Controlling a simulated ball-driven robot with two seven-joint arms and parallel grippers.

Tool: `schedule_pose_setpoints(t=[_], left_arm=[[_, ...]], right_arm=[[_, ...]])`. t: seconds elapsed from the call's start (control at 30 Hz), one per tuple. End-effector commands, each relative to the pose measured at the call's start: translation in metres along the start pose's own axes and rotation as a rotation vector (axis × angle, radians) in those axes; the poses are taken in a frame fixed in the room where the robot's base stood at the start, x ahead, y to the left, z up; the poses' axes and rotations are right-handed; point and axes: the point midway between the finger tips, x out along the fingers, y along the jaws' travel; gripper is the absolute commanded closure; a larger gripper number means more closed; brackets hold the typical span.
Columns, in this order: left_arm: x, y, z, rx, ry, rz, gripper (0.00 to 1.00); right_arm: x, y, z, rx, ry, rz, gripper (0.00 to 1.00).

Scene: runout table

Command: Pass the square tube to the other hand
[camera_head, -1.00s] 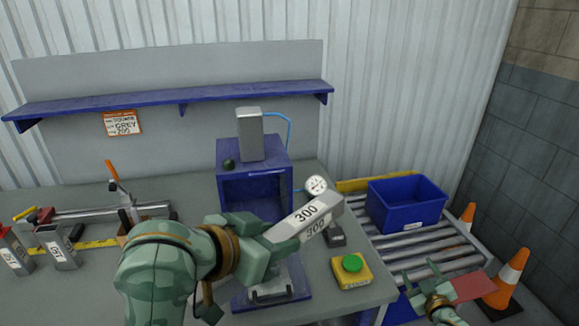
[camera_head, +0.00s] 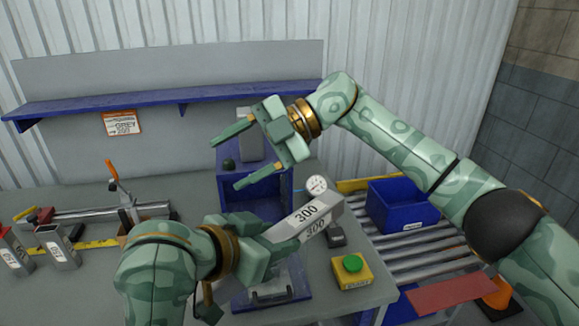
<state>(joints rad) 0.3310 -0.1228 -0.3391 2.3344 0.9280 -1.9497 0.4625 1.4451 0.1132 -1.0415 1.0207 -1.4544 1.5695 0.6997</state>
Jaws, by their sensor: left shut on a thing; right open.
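The square tube (camera_head: 317,214) is grey metal with white labels reading 300. My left gripper (camera_head: 285,236) is shut on its near left end and holds it tilted up to the right, above the table. The tube's far right end is free. My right gripper (camera_head: 226,164) is open and empty, its arm reaching in from the right. Its fingers point left, in front of the blue box stand, up and left of the tube and apart from it.
A round dial gauge (camera_head: 316,184) shows just behind the tube. A yellow box with a green button (camera_head: 351,272) stands at the table's right edge. A blue bin (camera_head: 400,215) sits on rollers. Other tubes (camera_head: 60,249) and a clamp (camera_head: 118,190) are at left.

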Motion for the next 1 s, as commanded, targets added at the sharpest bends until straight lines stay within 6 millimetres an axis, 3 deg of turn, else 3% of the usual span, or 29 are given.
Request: schedule_pose_setpoints(t=[0.07, 0.2, 0.4, 0.57, 1.0], left_arm=[[0.0, 0.0, -0.001, 0.0, 0.002, 0.0, 0.97], [0.0, 0.0, -0.001, 0.0, 0.002, 0.0, 0.97], [0.0, 0.0, -0.001, 0.0, 0.002, 0.0, 0.97], [0.0, 0.0, 0.0, 0.0, 0.002, 0.0, 0.97], [0.0, 0.0, -0.001, 0.0, 0.002, 0.0, 0.97]], right_arm=[[0.006, -0.014, -0.017, 0.054, -0.143, -0.268, 0.38], [-0.014, -0.041, -0.023, 0.216, -0.479, -0.589, 0.38], [-0.053, -0.055, -0.026, 0.387, -0.831, -0.741, 0.38], [-0.059, -0.064, -0.022, 0.426, -0.907, -0.76, 0.38], [-0.024, -0.127, 0.024, 0.426, -0.9, -0.758, 0.38]])
